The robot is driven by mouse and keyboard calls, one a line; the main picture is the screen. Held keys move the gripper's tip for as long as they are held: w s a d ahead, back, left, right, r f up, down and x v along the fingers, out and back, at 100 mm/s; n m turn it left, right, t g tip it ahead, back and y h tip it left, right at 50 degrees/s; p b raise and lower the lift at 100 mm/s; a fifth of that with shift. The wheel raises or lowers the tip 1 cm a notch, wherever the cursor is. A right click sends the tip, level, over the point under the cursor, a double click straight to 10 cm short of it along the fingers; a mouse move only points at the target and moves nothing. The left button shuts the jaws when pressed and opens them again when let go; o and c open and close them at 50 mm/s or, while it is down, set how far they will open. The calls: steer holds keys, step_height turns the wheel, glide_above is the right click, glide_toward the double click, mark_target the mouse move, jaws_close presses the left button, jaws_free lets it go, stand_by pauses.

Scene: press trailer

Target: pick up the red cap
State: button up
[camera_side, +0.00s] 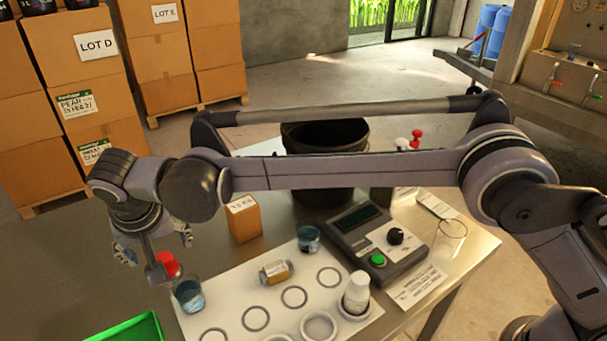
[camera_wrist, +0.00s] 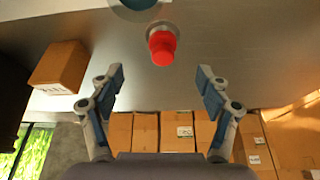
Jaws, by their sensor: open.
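The red cap (camera_side: 168,263) is beside a beaker of blue liquid (camera_side: 188,295) at the left end of the white board. In the wrist view the red cap (camera_wrist: 162,46) is ahead of the fingers, near the middle between them, with a grey round part at its far side. My gripper (camera_wrist: 160,76) is open and empty, its two fingers spread wide. In the side view my gripper (camera_side: 153,247) points down close to the red cap, and part of it hides the cap's left side. I cannot tell whether it touches.
A green tray (camera_side: 130,332) lies at the front left. A small carton (camera_side: 243,219) stands behind the board. A dark bucket (camera_side: 325,137) stands behind my arm.

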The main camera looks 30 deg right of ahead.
mark_target(164, 260)
steer(key=x, duration=0.9)
steer(key=shift+w+a, duration=0.1)
steer(key=shift+a, duration=0.05)
steer(key=shift+c, duration=0.4)
steer(key=c, duration=1.3)
